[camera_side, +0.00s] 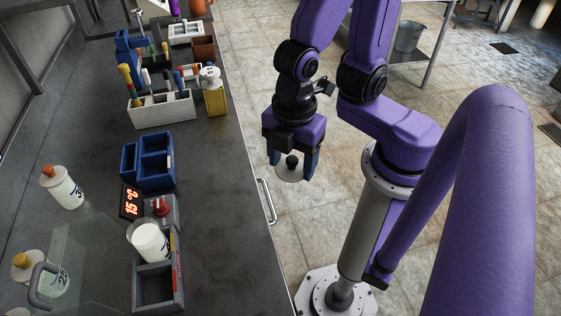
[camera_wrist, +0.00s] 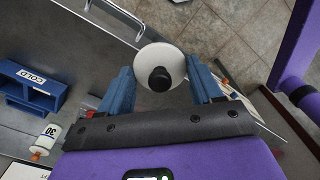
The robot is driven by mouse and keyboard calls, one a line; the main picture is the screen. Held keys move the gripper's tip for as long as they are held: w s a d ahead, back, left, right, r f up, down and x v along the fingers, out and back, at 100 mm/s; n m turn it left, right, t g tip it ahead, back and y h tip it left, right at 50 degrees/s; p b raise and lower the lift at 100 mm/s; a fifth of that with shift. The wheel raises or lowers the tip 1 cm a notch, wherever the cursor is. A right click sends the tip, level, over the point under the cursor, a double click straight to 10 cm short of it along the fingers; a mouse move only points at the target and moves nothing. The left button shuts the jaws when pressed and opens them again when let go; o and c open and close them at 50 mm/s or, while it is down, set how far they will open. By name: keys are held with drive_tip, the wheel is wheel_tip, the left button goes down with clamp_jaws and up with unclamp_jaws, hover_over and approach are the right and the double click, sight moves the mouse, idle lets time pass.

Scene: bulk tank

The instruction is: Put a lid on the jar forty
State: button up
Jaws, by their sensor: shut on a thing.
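My gripper (camera_side: 290,166) is shut on the black knob of a round white lid (camera_side: 289,175), between its two blue fingers. In the wrist view the lid (camera_wrist: 160,58) faces me, its knob (camera_wrist: 160,78) between the fingers. In the side view they hang to the right of the bench edge, against the floor. A white jar (camera_side: 150,243) stands in a grey holder on the bench, apart from the gripper; its label is turned mostly away, so I cannot read it. A jar with an orange top (camera_side: 62,187) stands further left; the wrist view shows its label 30 (camera_wrist: 48,138).
A blue bin (camera_side: 154,160), labelled COLD in the wrist view (camera_wrist: 32,82), stands behind a 15 °C display (camera_side: 131,201). A clear panel (camera_side: 85,250) and yellow-topped jar (camera_side: 27,267) are at lower left. Tool caddies and a yellow container (camera_side: 215,98) stand further back. A rail handle (camera_side: 267,202) lines the bench edge.

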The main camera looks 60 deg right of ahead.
drive_tip(key=shift+s+d+r, duration=0.1)
drive_tip(key=shift+s, duration=0.05)
drive_tip(key=w+a+r+m, duration=0.3)
drive_tip(key=w+a+m, duration=0.45)
drive_tip(key=a, duration=0.55)
drive_tip(key=m, duration=0.9)
approach(151, 243)
drive_tip(key=w, duration=0.2)
drive_tip(key=shift+w+d+r, duration=0.3)
drive_tip(key=shift+w+d, duration=0.05)
drive_tip(key=shift+d, duration=0.05)
wheel_tip(151, 243, down, 6)
drive_tip(key=shift+f, duration=0.25)
